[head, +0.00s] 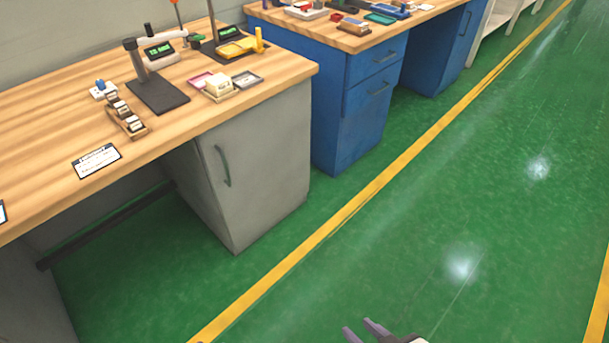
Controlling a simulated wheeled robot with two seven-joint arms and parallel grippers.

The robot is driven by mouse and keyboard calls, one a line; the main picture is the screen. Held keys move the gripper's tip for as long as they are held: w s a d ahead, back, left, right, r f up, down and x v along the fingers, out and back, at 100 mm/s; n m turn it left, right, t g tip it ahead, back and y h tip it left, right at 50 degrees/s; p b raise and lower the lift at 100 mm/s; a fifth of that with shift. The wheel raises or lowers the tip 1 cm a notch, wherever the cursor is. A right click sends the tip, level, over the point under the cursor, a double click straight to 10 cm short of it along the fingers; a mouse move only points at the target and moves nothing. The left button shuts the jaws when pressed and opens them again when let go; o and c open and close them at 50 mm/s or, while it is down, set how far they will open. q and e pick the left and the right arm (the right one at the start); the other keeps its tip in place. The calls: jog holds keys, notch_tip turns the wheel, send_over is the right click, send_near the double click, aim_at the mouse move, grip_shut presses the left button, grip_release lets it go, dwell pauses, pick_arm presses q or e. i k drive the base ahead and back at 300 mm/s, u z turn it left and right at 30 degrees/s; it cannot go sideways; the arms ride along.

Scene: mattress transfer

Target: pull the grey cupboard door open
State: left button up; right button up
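The grey cupboard (265,165) stands under the near wooden workbench. Its door (209,170) is the face toward the left and looks shut, flush with the cabinet. A curved green-grey handle (224,167) stands upright on the door. My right gripper (358,325) shows at the bottom edge, with two dark fingers apart and nothing between them. It is well away from the cupboard, over the green floor. My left gripper is not seen.
The workbench top (50,125) carries a black stand, trays and small parts. A blue cabinet (335,120) stands beyond the grey cupboard. A yellow floor line (330,225) runs past them. The green floor (440,200) to the right is clear.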

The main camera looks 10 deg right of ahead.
aim_at(256, 161)
jog(key=u, duration=0.6)
jog(key=k, duration=1.3)
jog(key=z, duration=0.1)
jog(key=i, duration=0.55)
jog(key=z, duration=0.85)
jog(key=i, duration=0.85)
jog(key=u, duration=0.85)
jog(key=i, duration=0.55)
jog(key=u, duration=0.6)
